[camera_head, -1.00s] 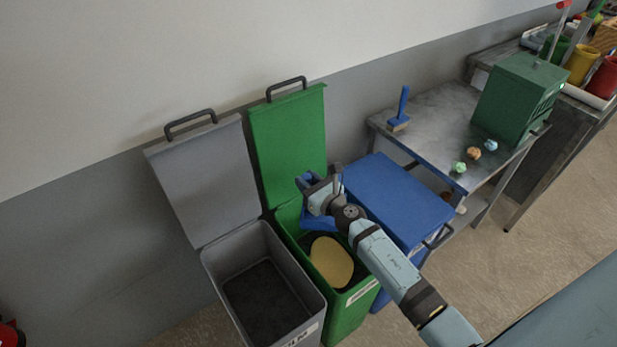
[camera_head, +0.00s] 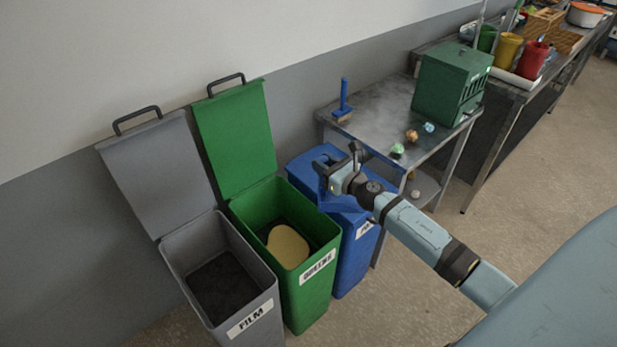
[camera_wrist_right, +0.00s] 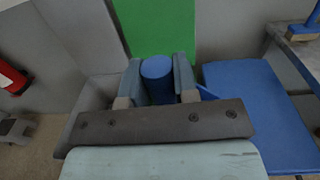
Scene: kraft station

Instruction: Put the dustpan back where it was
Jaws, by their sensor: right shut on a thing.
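My right gripper (camera_head: 342,178) is shut on the blue dustpan (camera_wrist_right: 157,80). In the right wrist view its round blue handle sits between the two fingers. In the head view the dustpan hangs over the blue bin (camera_head: 302,165), and its outline blends with the bin's blue lid. A blue hand brush (camera_head: 343,108) stands upright on the metal table (camera_head: 372,105), beyond the gripper. My left gripper is not in view.
The open green bin (camera_head: 312,290) holds a flat yellow piece (camera_head: 288,247). An open grey bin (camera_head: 225,300) stands to its left. The table carries a green box (camera_head: 450,85) and several small crumpled balls (camera_head: 411,136). The table's left part around the brush is clear.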

